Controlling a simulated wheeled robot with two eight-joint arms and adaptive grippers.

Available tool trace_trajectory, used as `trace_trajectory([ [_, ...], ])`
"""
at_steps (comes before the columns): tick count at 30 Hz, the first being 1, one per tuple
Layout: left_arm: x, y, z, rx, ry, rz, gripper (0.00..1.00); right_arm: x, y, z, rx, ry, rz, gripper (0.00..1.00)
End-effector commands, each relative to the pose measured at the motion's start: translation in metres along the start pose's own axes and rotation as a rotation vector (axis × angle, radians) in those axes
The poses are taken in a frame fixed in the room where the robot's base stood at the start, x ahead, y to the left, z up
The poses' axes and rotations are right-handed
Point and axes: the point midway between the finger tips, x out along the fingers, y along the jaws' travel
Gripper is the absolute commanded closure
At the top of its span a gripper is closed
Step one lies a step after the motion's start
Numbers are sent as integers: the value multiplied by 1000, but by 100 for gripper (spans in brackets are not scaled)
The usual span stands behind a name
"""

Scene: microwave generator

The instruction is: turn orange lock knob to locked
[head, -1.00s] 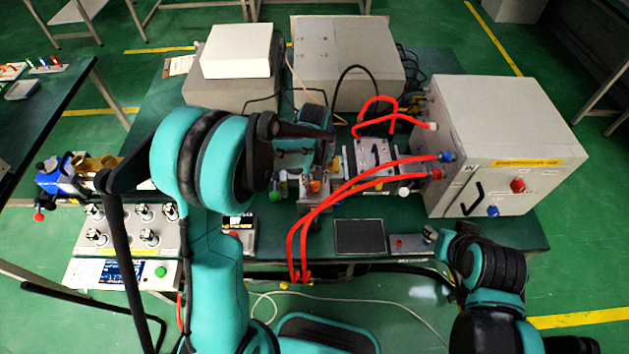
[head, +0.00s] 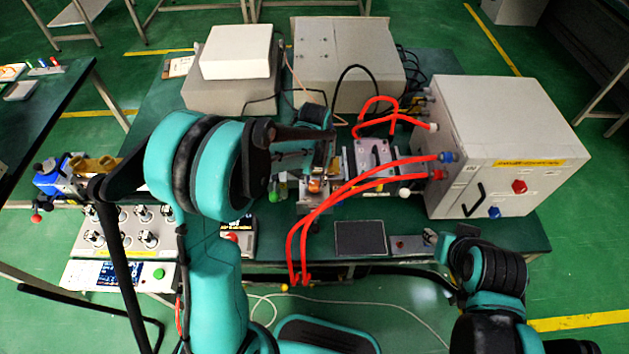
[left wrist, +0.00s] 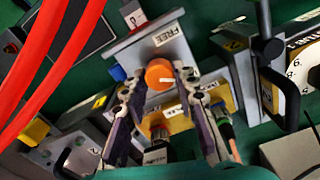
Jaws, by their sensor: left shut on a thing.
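The orange lock knob (left wrist: 160,75) sits on a grey box face in the left wrist view, with a white mark on it pointing right. A label reading FREE (left wrist: 163,34) is above it. My left gripper (left wrist: 159,82) has one finger on each side of the knob and is shut on it. In the head view the knob (head: 315,186) shows small and orange, just below my left gripper (head: 322,172). My right arm (head: 485,270) is at the lower right, away from the knob; its fingers do not show clearly.
Red hoses (head: 345,190) curve close to the right of the knob. A large white cabinet (head: 500,140) stands at the right. A dark flat panel (head: 360,238) lies near the table's front edge. A second orange part (left wrist: 158,120) is below the knob.

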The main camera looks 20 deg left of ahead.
Motion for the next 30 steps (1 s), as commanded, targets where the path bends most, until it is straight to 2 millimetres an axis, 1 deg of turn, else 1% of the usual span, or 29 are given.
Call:
trace_trajectory([
  [11, 0, 0, 0, 6, 0, 0, 100, 0, 0, 0, 0, 0, 0, 60],
  [12, 0, 0, 0, 6, 0, 0, 67, 0, 0, 0, 0, 0, 0, 60],
  [14, 0, 0, 0, 6, 0, 0, 51, 0, 0, 0, 0, 0, 0, 60],
  [24, -2, 0, 0, 5, 0, 0, 51, 0, 0, 0, 0, 0, 0, 60],
  [26, -6, 0, 0, 5, 0, 0, 51, 0, 0, 0, 0, 0, 0, 60],
  [29, -21, 0, 0, 5, 0, 0, 51, 0, 0, 0, 0, 0, 0, 60],
  [30, -29, 0, 0, 5, 0, 0, 51, 0, 0, 0, 0, 0, 0, 60],
])
